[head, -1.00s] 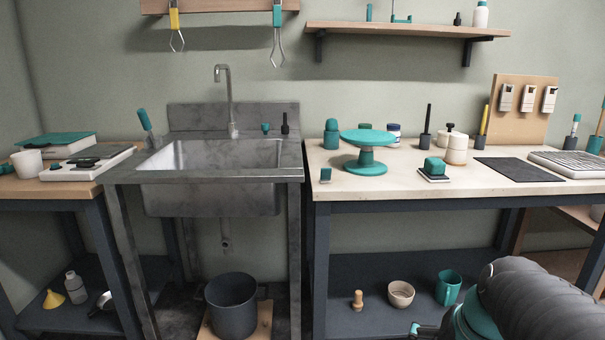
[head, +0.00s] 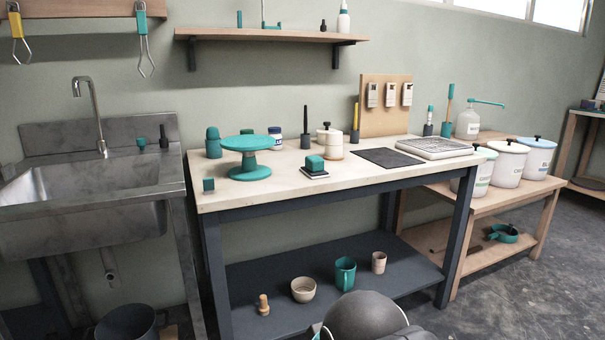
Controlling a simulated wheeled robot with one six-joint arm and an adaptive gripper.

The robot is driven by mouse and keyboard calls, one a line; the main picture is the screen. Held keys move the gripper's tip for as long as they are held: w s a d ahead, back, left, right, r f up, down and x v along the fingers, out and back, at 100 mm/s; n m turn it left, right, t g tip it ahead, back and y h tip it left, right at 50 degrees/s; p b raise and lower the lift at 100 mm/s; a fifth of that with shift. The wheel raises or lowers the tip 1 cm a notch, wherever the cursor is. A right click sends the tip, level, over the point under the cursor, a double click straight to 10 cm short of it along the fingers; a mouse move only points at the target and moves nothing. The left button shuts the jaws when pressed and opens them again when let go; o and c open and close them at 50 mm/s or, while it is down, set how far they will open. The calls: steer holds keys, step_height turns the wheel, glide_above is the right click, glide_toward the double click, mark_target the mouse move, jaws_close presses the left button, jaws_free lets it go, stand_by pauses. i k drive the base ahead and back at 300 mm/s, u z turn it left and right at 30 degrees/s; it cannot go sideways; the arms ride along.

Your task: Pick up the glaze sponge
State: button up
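A teal sponge-like block (head: 314,163) sits on a small dark-and-white pad on the pale worktop, right of the teal turntable; it looks like the glaze sponge. A smaller teal block (head: 208,184) stands near the worktop's front left corner; I cannot tell for certain which of the two is the sponge. My arm shows at the bottom edge, below and in front of the bench. Only a small teal-and-pale bit of what seems to be my gripper (head: 316,330) shows beside it. Its fingers are mostly hidden, and it is well apart from both blocks.
The worktop (head: 232,199) also holds a teal turntable (head: 248,158), a lidded cream jar (head: 330,142), a dark mat (head: 387,158) and a gridded tray (head: 433,148). A metal sink (head: 95,205) stands left. White lidded buckets (head: 508,163) stand right. Open floor lies at the right front.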

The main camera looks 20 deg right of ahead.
mark_target(314, 164)
steer(key=z, duration=0.3)
steer(key=i, duration=1)
steer(key=z, duration=1)
steer(key=i, duration=0.2)
steer(key=z, duration=0.3)
